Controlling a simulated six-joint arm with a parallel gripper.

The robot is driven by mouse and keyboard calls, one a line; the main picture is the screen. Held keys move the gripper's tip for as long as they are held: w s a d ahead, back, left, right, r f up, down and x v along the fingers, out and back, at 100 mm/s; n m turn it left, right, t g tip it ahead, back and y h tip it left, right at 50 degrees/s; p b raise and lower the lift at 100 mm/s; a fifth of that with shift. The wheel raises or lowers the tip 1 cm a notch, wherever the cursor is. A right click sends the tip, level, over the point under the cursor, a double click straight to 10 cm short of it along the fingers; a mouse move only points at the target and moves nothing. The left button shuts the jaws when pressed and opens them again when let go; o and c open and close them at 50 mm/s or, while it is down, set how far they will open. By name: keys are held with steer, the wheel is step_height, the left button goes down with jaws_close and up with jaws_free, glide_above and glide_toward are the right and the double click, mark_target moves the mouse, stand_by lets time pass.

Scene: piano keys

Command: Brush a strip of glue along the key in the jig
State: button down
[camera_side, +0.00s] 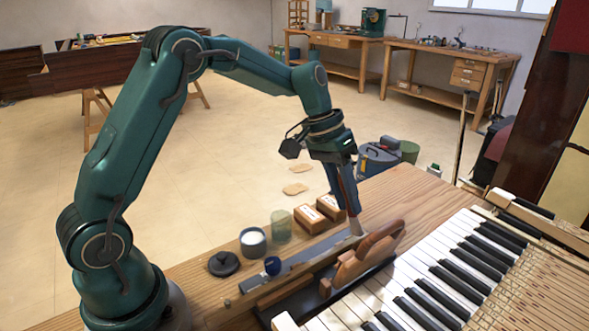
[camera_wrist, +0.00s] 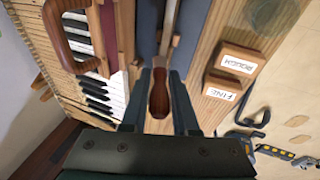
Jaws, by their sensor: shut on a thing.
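A glass jar (camera_side: 281,226) and two wooden blocks (camera_side: 310,219), marked rough and fine, stand behind the jig. A curved brown wooden handle (camera_side: 380,243) rises close right of my gripper. The piano keyboard (camera_side: 440,275) fills the right.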

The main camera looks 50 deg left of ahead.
steer(key=shift+r, duration=2.75)
steer(key=shift+r, duration=1.5)
steer(key=shift+f, duration=0.15)
steer(key=shift+s+f, duration=0.35)
steer(key=shift+f, duration=0.05)
step_height(320, 180, down, 6)
steer(key=s, duration=0.2)
steer(key=shift+f, duration=0.15)
steer(key=shift+f, duration=0.9)
